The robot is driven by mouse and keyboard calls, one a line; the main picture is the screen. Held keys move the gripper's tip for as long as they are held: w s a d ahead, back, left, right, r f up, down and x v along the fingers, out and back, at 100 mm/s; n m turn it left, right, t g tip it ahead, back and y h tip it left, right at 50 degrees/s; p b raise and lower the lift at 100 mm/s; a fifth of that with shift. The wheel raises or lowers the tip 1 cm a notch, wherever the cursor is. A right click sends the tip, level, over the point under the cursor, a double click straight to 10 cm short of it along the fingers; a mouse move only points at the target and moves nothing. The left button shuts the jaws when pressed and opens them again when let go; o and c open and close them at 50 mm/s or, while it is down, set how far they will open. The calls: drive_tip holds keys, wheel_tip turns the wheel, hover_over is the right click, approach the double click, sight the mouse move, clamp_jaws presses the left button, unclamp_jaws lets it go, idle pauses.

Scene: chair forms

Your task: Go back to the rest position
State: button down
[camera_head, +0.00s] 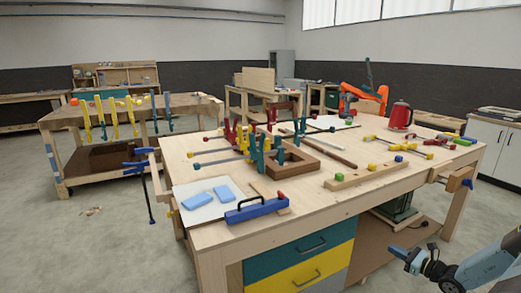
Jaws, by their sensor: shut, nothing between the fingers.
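My gripper (402,257) is at the lower right of the head view, with my blue-grey arm reaching in from the right edge. It is in front of the workbench and below its top, apart from it. Its fingers are small in the picture and they look closed, with nothing held. No rest stand or marker for the arm shows.
Teal and yellow drawers (300,272) face me. Another clamp-hung table (60,120) stands left.

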drive_tip(key=s+a+r+n+g+h, duration=0.1)
drive_tip(key=s+a+r+n+g, duration=0.25)
drive_tip(key=a+r+n, duration=0.45)
drive_tip(key=s+a+r+n+g, duration=0.25)
drive_tip(key=a+r+g, duration=0.3)
drive_tip(key=r, duration=0.35)
drive_tip(key=s+a+r+n+g+h, duration=0.1)
drive_tip(key=s+a+r+n+g, duration=0.15)
drive_tip(key=a+r+n, duration=0.5)
drive_tip(key=s+a+r+n+t+h, duration=0.1)
drive_tip(key=s+a+r+n+h, duration=0.2)
drive_tip(key=s+r, duration=0.6)
drive_tip(key=s+a+r+n+t+h, duration=0.2)
drive_tip(key=s+a+r+n+h, duration=0.2)
drive_tip(key=s+r, duration=0.6)
drive_tip(key=shift+s+a+r+n+h, duration=0.2)
drive_tip(key=shift+s+n+h, duration=0.4)
drive_tip(key=shift+s+n, duration=1.15)
drive_tip(key=shift+s+m, duration=0.55)
